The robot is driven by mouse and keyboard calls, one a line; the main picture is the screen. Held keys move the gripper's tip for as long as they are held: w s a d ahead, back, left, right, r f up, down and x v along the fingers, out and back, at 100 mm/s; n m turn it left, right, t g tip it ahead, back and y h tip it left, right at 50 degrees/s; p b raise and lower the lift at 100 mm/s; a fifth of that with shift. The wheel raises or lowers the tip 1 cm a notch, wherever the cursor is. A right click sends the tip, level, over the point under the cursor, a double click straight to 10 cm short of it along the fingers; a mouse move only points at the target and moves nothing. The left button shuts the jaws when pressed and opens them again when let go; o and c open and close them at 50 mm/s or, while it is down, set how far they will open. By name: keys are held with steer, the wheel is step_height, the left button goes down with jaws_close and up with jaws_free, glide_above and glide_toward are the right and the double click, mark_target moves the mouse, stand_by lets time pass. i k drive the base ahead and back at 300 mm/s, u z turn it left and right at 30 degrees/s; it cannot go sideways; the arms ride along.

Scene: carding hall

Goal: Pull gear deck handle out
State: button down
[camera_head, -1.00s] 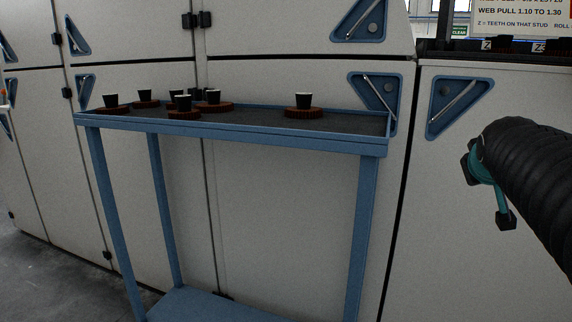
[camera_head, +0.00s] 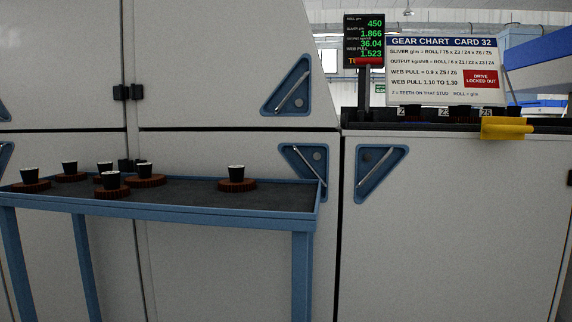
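A yellow handle (camera_head: 506,128) sticks out at the front edge of a dark deck (camera_head: 420,126) on top of the right-hand cabinet. It appears to be the gear deck handle. Several dark gears or studs with Z labels show along the deck behind it, partly cut off by the front edge. How far the deck is out is hard to tell from here. My gripper is not in this view.
A blue trolley (camera_head: 262,216) with several dark cups on red-brown gears stands left of centre before pale cabinets. A gear chart (camera_head: 445,70) reads "drive locked out"; a black display (camera_head: 363,40) stands beside it. The right cabinet's front (camera_head: 450,230) is unobstructed.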

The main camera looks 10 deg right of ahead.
mark_target(492, 128)
steer(key=z, duration=1.4)
